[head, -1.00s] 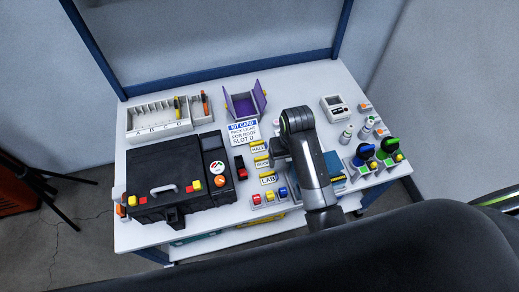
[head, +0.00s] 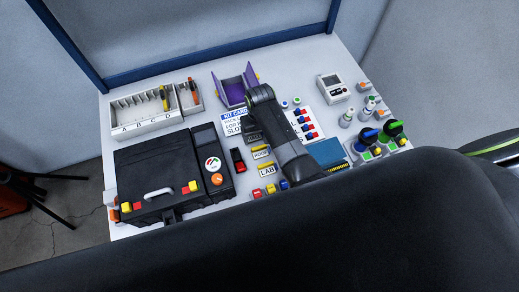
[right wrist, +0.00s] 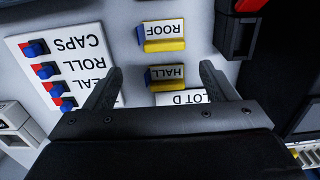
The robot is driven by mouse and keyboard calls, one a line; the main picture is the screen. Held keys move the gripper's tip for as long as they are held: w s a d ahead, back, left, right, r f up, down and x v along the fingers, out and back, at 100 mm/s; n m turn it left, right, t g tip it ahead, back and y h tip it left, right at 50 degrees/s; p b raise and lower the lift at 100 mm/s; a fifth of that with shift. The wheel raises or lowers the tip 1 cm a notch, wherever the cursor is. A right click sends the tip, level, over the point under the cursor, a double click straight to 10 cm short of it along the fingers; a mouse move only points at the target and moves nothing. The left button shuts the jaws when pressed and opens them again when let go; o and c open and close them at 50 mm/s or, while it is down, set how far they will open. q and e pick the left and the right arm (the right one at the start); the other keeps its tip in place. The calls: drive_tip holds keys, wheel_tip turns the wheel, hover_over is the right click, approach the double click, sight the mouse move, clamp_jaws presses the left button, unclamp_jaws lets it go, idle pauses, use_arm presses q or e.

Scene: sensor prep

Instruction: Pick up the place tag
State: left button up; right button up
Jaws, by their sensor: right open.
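Three place tags with yellow bases stand in a column on the table: HALL (head: 254,139), shaded under my right arm, ROOF (head: 261,153) and LAB (head: 267,170). The kit card (head: 234,118) reads in part ROOF and SLOT D; my arm partly covers it. In the right wrist view my right gripper (right wrist: 161,68) is open. The HALL tag (right wrist: 165,78) shows between its fingers, and the ROOF tag (right wrist: 164,37) lies just beyond the fingertips. Nothing is held. My left gripper is not in view.
A black case (head: 158,178) stands left of the tags, with a red-and-black switch (head: 237,160) between. A purple open box (head: 233,90) is behind. A label board with red-blue clips (right wrist: 38,68) lies beside the gripper. A lettered rack (head: 141,112) stands at back left.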

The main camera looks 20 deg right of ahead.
sight(258, 146)
drive_tip(key=shift+f, duration=0.6)
drive_tip(key=f, duration=0.4)
drive_tip(key=shift+s+a+b, duration=0.15)
drive_tip(key=shift+a+b, duration=0.15)
drive_tip(key=shift+a, duration=0.05)
drive_tip(key=shift+f, duration=0.55)
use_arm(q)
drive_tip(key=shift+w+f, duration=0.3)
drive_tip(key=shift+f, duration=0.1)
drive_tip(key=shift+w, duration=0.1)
use_arm(e)
drive_tip(key=c, duration=1)
